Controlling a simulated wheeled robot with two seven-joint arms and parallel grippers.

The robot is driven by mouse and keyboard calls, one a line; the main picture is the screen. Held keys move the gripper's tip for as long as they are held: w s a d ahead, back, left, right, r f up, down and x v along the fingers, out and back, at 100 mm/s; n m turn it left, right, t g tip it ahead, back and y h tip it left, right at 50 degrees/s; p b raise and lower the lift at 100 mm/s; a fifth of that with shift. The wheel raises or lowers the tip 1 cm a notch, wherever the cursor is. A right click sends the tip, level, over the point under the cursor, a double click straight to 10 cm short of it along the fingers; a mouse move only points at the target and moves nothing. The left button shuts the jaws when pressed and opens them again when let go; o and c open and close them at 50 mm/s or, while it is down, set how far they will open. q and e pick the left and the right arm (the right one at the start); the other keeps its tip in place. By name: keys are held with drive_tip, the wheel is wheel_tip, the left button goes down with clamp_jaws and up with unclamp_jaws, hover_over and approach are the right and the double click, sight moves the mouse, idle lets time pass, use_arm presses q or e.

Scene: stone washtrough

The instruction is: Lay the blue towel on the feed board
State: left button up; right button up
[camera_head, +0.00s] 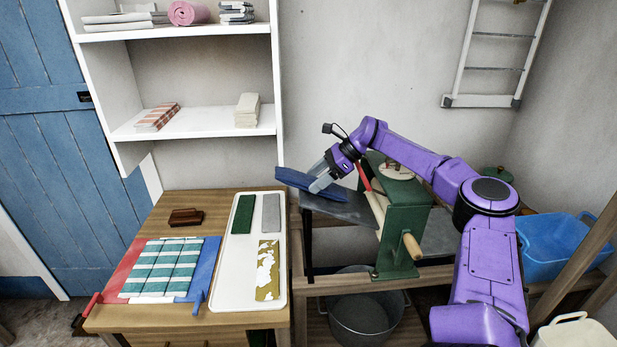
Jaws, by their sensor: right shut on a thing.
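A folded blue towel (299,181) is held in my right gripper (322,181), which is shut on its right part. The towel is slightly tilted, over or on the dark flat feed board (345,208) at the left of the green mangle (400,225). I cannot tell whether its underside touches the board. The purple right arm reaches in from the right and passes in front of part of the mangle. My left gripper is not in view.
The wooden table (175,215) at left carries a white tray (231,295) with green, grey and mustard cloths, a striped cloth (162,268) on a red and blue folding board, and a brown brush-like block (185,217). A metal bucket (362,318) stands below the mangle. A blue basin (548,262) is at right.

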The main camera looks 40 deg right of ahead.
drive_tip(key=shift+s+d+f, duration=0.15)
drive_tip(key=shift+s+d, duration=0.05)
drive_tip(key=o, duration=1.4)
drive_tip(key=b+v, duration=0.2)
drive_tip(key=v, duration=0.8)
drive_tip(key=shift+s, duration=0.15)
drive_tip(key=shift+d, duration=0.15)
